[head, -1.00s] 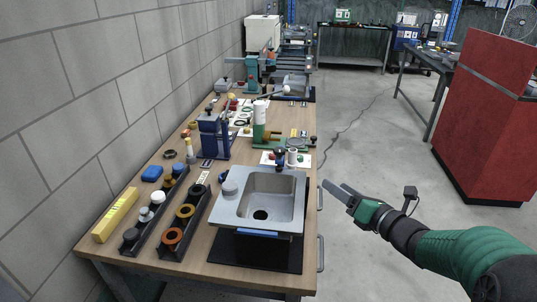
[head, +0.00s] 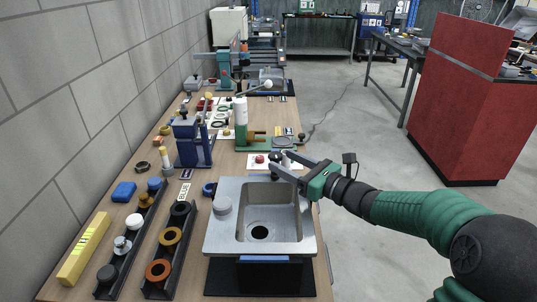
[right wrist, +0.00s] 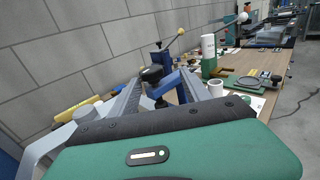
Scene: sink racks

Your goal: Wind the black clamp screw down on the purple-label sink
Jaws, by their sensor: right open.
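The near grey sink (head: 222,240) sits at the front of the bench with a blue strip (head: 264,259) on its front edge; I see no clearly purple label. A black clamp knob (right wrist: 152,75) on a blue clamp body (right wrist: 166,84) shows in the right wrist view, beyond and between the fingers. In the head view it is at the sink's back edge, partly hidden by my right gripper (head: 279,163). That gripper is open and empty, its fingertips close to the knob; contact cannot be told. My left gripper is not in view.
Left of the sink are dark racks holding rings (head: 171,236) and knobs (head: 122,245), and a yellow bar (head: 84,250). Behind stand a blue press (head: 190,140) and a green-and-white post (head: 241,120). A second sink (head: 272,75) lies far back.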

